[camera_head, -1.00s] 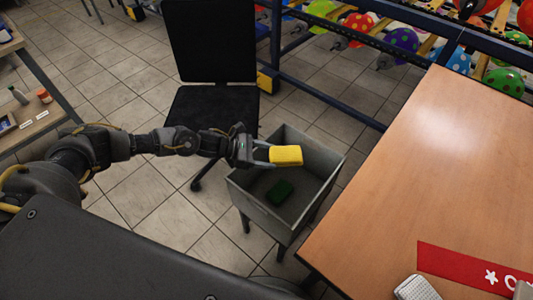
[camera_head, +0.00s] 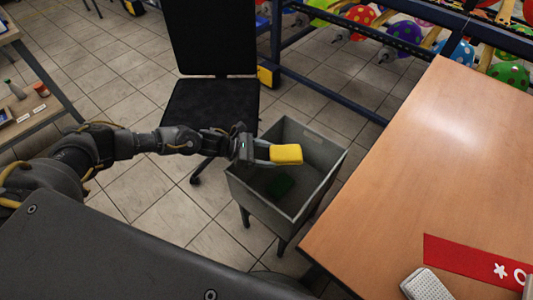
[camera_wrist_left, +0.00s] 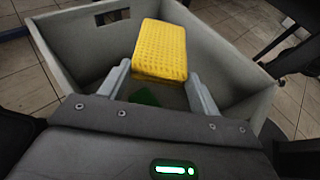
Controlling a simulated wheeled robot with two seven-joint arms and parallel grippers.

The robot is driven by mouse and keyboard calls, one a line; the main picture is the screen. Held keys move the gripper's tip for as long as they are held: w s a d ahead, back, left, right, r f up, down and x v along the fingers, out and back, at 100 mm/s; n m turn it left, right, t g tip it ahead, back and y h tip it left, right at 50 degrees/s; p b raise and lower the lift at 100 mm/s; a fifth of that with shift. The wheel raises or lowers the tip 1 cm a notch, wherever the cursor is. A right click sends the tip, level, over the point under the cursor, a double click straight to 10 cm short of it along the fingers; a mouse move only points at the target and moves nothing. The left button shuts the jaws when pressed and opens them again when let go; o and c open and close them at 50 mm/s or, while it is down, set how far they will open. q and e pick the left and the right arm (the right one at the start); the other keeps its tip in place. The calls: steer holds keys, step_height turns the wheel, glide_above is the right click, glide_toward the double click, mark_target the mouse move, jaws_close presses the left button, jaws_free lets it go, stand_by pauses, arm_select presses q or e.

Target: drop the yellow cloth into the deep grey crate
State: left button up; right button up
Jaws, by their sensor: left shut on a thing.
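The yellow cloth (camera_head: 286,154) is a folded, block-like pad with a woven texture, seen closely in the left wrist view (camera_wrist_left: 161,50). My left gripper (camera_head: 272,153) is shut on it and holds it over the opening of the deep grey crate (camera_head: 262,207). The crate stands on legs beside the table, and its walls also show in the left wrist view (camera_wrist_left: 75,45). A dark green item (camera_head: 280,185) lies on the crate's floor, partly hidden in the left wrist view (camera_wrist_left: 145,97). My right gripper is not seen.
A wooden table (camera_head: 420,150) is right of the crate, with a red banner (camera_head: 470,262) and a grey-white object (camera_head: 427,285) near its front. A black chair (camera_head: 212,105) stands behind my left arm.

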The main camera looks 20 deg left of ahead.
arm_select(q)
steer(key=o, duration=1)
steer(key=shift+o, duration=0.2)
steer(key=shift+a, duration=0.1)
steer(key=v, duration=1)
steer(key=shift+s+a+r+b, duration=0.15)
steer(key=shift+s+a+b, duration=0.05)
steer(key=shift+b, duration=0.1)
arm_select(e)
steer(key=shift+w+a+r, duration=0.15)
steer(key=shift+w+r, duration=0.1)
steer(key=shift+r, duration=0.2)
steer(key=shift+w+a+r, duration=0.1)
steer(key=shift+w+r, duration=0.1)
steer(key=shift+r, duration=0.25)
